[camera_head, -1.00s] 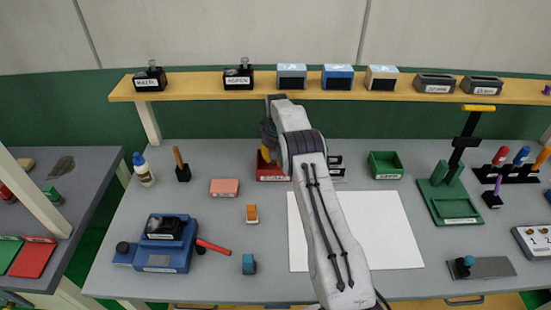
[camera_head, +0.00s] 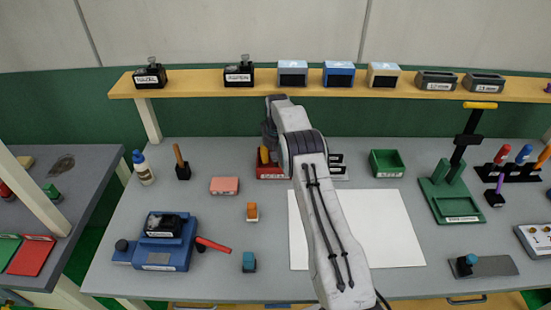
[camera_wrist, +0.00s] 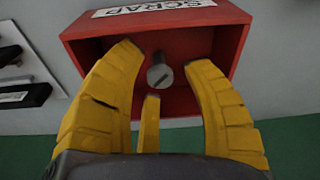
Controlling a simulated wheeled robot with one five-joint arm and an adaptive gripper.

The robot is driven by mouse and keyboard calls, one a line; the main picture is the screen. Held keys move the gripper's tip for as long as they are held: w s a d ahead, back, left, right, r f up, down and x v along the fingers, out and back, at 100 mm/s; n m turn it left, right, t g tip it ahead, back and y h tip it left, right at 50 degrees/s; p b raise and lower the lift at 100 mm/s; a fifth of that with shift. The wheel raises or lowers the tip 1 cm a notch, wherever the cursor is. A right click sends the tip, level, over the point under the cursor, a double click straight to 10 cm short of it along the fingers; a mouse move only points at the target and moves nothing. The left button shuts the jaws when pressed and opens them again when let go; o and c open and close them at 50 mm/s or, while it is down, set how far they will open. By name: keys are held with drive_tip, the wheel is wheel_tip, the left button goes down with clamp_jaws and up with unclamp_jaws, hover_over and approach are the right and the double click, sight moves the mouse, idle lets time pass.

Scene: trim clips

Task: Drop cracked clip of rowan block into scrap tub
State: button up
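The red scrap tub (camera_wrist: 238,50), labelled SCRAP, is under my gripper in the wrist view. It also shows in the head view (camera_head: 270,173), partly behind my arm. My gripper (camera_wrist: 164,60) is open, its yellow fingers spread apart over the tub's opening. A small grey round piece with a line across its face (camera_wrist: 160,75) lies in the tub between the fingertips, apart from them; it appears to be a clip. In the head view, a black block (camera_head: 162,226) sits in the blue fixture (camera_head: 155,256) with a red handle; its label is too small to read.
A green tub (camera_head: 387,164) stands right of my arm, behind a white sheet (camera_head: 395,230). A yellow shelf (camera_head: 200,89) along the back holds several labelled blocks. A pink block (camera_head: 225,186) and small orange and teal pieces lie to the left. A green press (camera_head: 450,195) stands right.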

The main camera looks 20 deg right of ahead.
drive_tip(key=shift+r+p, duration=0.55)
drive_tip(key=shift+r, duration=0.05)
drive_tip(key=r, duration=0.2)
drive_tip(key=r+b, duration=0.1)
drive_tip(key=r, duration=0.2)
drive_tip(key=s+r, duration=0.1)
drive_tip(key=r, duration=0.1)
drive_tip(key=shift+a+r+b, duration=0.2)
drive_tip(key=shift+r+b, duration=0.1)
drive_tip(key=shift+b, duration=0.05)
wheel_tip(320, 180, up, 11)
hover_over(276, 161)
drive_tip(key=s+a, duration=0.4)
drive_tip(key=s, duration=0.1)
drive_tip(key=s+a+r+n+t, duration=0.15)
drive_tip(key=s+a+r, duration=0.25)
drive_tip(key=s+r, duration=0.5)
drive_tip(key=s+a+f+t, duration=0.1)
drive_tip(key=s+a+f, duration=0.1)
drive_tip(key=s, duration=1.2)
drive_tip(key=s+a+f+t, duration=0.1)
drive_tip(key=s+a+f, duration=0.1)
drive_tip(key=s, duration=1.2)
drive_tip(key=shift+s+a+n, duration=0.15)
drive_tip(key=shift+a+n, duration=0.2)
drive_tip(key=shift+n, duration=0.1)
